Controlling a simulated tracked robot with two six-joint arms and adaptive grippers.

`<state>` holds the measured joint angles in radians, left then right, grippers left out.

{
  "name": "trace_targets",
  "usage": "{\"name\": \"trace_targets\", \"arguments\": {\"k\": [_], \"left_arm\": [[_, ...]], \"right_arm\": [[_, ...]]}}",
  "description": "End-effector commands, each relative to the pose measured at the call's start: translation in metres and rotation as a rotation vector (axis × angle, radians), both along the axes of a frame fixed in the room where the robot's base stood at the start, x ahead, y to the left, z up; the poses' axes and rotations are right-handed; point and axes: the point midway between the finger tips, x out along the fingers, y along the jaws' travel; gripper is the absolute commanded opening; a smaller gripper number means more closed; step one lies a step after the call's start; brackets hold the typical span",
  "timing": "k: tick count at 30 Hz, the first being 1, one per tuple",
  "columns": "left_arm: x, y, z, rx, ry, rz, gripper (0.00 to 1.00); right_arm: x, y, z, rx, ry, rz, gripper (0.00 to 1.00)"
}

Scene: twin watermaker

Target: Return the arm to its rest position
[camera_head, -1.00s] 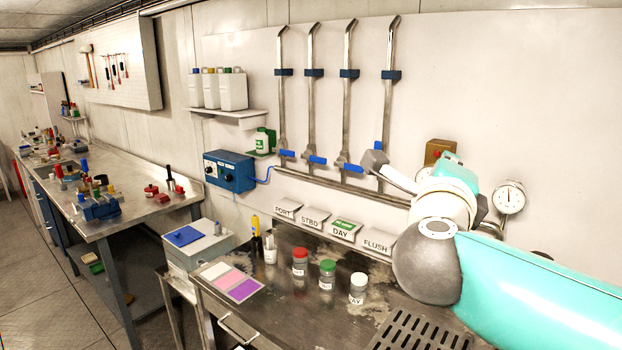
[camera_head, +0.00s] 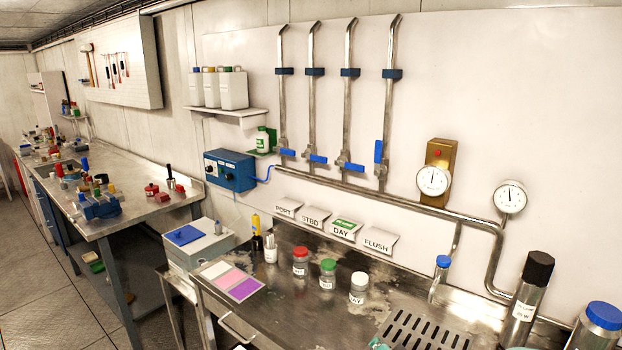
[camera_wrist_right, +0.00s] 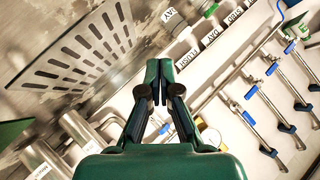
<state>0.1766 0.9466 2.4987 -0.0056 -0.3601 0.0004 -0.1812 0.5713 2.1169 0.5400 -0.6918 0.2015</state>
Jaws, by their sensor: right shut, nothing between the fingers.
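My right gripper (camera_wrist_right: 158,95) shows in the right wrist view, its dark green fingers together and nothing between them. It hangs clear, with the drain grate and valves beyond it. In the head view only a small teal bit of my arm or gripper (camera_head: 378,343) shows at the bottom edge; the rest is out of frame. My left gripper is in neither view.
Four-pipe valve rack: three blue handles (camera_head: 318,158) lie sideways, the rightmost (camera_head: 378,151) stands upright. Jars with red (camera_head: 300,263), green (camera_head: 327,275) and white (camera_head: 358,288) lids stand on the steel bench (camera_head: 270,310). Gauges (camera_head: 434,180) and cylinders (camera_head: 527,300) are at right.

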Motion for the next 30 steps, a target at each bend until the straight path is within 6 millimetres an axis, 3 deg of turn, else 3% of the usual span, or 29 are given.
{"name": "trace_targets", "arguments": {"k": [1,3,6,9,15,21,24,30], "left_arm": [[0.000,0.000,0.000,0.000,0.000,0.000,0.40],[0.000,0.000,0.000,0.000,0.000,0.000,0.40],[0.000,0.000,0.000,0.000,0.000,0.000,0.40],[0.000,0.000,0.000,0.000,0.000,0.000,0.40],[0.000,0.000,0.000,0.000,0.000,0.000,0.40],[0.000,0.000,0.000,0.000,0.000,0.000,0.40],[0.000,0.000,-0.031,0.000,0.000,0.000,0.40],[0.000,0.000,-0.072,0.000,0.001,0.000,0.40]], "right_arm": [[-0.017,-0.001,-0.041,-0.037,0.091,0.054,0.00],[-0.044,-0.001,-0.088,-0.077,0.203,0.138,0.00],[-0.091,0.001,-0.148,-0.116,0.362,0.264,0.00],[-0.143,0.004,-0.194,-0.129,0.503,0.388,0.00],[-0.233,0.012,-0.246,-0.112,0.710,0.592,0.00],[-0.312,0.021,-0.268,-0.061,0.859,0.765,0.00],[-0.308,0.021,-0.298,-0.067,0.851,0.765,0.00],[-0.307,0.021,-0.339,-0.067,0.849,0.762,0.00]]}}
